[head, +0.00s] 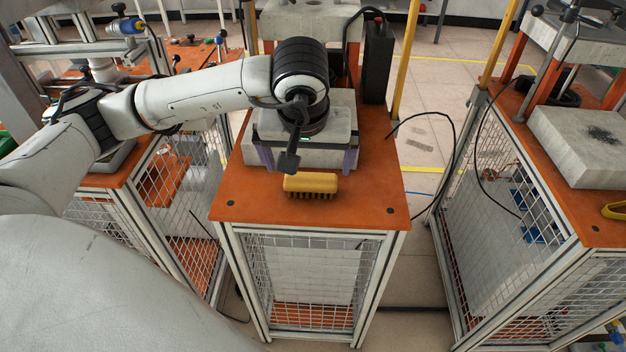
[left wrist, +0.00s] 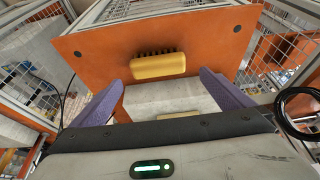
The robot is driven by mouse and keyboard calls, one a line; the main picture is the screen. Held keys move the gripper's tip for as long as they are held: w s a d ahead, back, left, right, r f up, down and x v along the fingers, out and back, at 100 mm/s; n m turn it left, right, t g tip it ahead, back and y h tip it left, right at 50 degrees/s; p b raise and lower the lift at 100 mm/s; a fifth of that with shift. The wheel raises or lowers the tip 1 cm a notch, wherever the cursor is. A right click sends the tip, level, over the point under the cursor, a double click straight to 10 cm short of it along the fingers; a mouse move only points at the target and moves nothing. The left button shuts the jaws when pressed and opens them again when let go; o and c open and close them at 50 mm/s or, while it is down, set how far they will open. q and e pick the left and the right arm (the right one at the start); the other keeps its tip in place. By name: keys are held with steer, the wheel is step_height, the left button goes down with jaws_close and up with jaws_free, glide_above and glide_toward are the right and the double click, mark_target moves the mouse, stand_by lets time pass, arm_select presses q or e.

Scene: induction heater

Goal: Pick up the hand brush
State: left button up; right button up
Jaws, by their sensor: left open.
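The hand brush (head: 311,183) is yellow with dark bristles and lies on the orange tabletop (head: 240,200), near its front edge. In the left wrist view the brush (left wrist: 158,65) lies ahead of and between my finger tips, apart from them. My left gripper (head: 308,160) is open, with its two purple fingers spread wide, above the grey block behind the brush. The left wrist view also shows the open left gripper (left wrist: 158,92) with nothing between its fingers. My right gripper is not in view.
A grey block (head: 340,110) sits on the table just behind the brush, partly under my left gripper. A yellow post (head: 404,60) and a black box (head: 378,65) stand at the back right. Caged tables flank both sides. The tabletop around the brush's front is clear.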

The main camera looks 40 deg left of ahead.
mark_target(311, 179)
arm_select(q)
steer(key=p+x, duration=0.1)
steer(key=x, duration=0.7)
steer(key=shift+d, duration=0.1)
steer(key=shift+c, duration=0.3)
steer(key=c, duration=0.9)
steer(key=shift+r+b, duration=0.35)
steer(key=shift+r, duration=4.65)
